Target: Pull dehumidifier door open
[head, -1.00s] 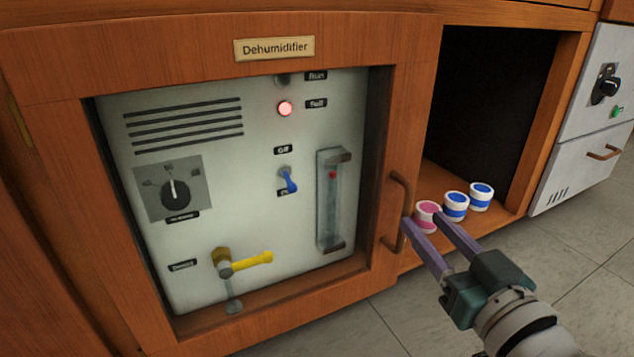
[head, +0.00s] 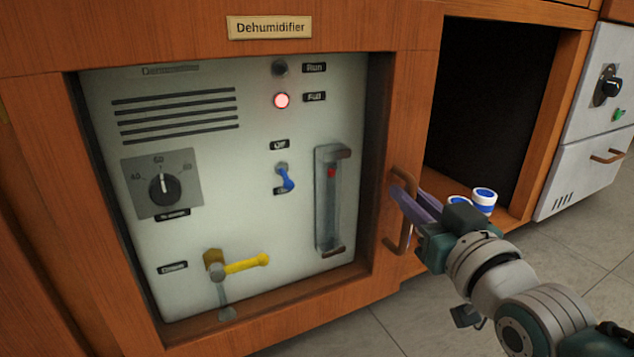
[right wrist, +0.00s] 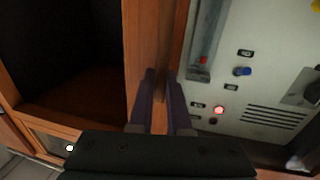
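The dehumidifier door (head: 399,110) is a brown wooden frame around a window onto a pale panel. It looks flush with the cabinet front. Its curved brown handle (head: 407,236) stands upright on the right side of the frame. My right gripper (head: 396,193) is at the handle's upper part, its purple fingers pointing at the door. In the right wrist view the fingers (right wrist: 161,78) stand apart, with the wooden frame seen between them. I cannot see the handle clearly there or tell whether a finger touches it. My left gripper is out of view.
An open dark compartment (head: 487,100) lies right of the door. White-and-blue jars (head: 484,200) stand on its ledge, partly hidden by my right gripper. A grey unit (head: 590,120) with a knob stands farther right. Tiled floor (head: 345,335) is clear in front.

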